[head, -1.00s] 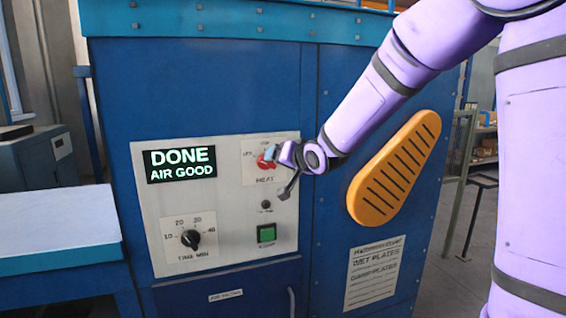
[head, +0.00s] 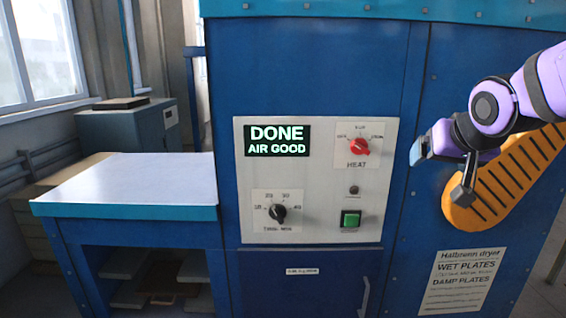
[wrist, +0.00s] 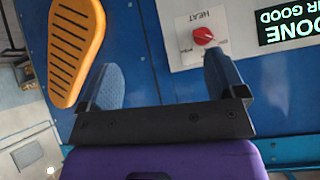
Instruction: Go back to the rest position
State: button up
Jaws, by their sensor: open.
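My gripper (head: 440,170) is at the right in the head view, in front of the blue dryer (head: 310,65), with its jaws apart and nothing between them. It stands to the right of the control panel (head: 375,215), clear of the red heat knob (head: 361,147). In the wrist view my gripper (wrist: 165,85) shows two blue finger pads spread apart, with the heat knob (wrist: 203,36) beyond the right finger. The display (head: 277,141) reads "DONE AIR GOOD".
A black timer knob (head: 278,212) and a green button (head: 350,219) sit on the panel. An orange slotted cover (head: 465,212) lies partly behind my gripper. A blue table with a pale top (head: 140,180) stands at left. A grey cabinet (head: 125,130) is behind it.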

jog(key=s+f+n+g, duration=0.2)
jog(key=s+g, duration=0.2)
jog(key=s, duration=1.5)
jog(key=shift+s+d+y, duration=0.3)
jog(key=shift+d, duration=0.1)
